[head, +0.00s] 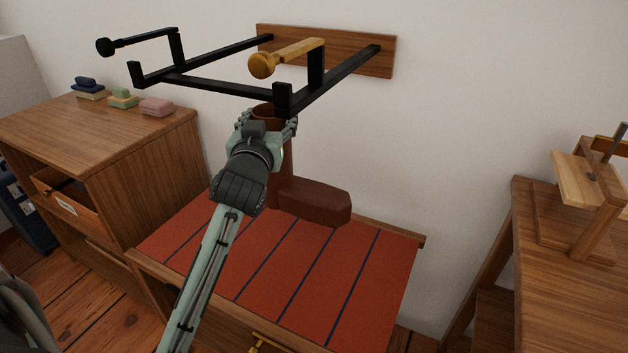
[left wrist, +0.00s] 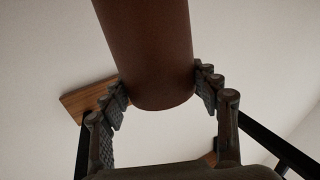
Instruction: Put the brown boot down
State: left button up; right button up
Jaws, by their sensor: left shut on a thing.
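The brown boot (head: 314,200) stands upright at the back of the red striped top (head: 280,265) of a low wooden bench, toe pointing right. Its sole looks on or just above the cloth; I cannot tell if it touches. My left gripper (head: 266,124) is shut around the upper shaft of the boot, hiding part of it. In the left wrist view the boot shaft (left wrist: 152,50) sits between the two fingers of the left gripper (left wrist: 160,95). My right gripper is not in view.
A black wall rack (head: 220,87) with a wooden backboard (head: 375,58) juts out above the boot and gripper. A cabinet (head: 150,150) with folded cloths stands left. A wooden desk (head: 560,290) stands right. The front of the red top is clear.

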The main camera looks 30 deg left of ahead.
pick_arm(q)
jog(key=b, duration=0.2)
send_over(318, 194)
notch_tip(318, 194, down, 6)
jog(key=shift+f, duration=0.1)
jog(key=shift+d+f, duration=0.1)
jog(key=shift+f, duration=1.8)
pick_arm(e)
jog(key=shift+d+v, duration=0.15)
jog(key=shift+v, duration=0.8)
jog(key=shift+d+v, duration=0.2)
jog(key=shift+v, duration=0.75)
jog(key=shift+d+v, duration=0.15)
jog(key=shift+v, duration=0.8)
pick_arm(q)
jog(key=shift+f, duration=0.1)
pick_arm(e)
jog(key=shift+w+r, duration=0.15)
pick_arm(q)
jog(key=o, duration=1.9)
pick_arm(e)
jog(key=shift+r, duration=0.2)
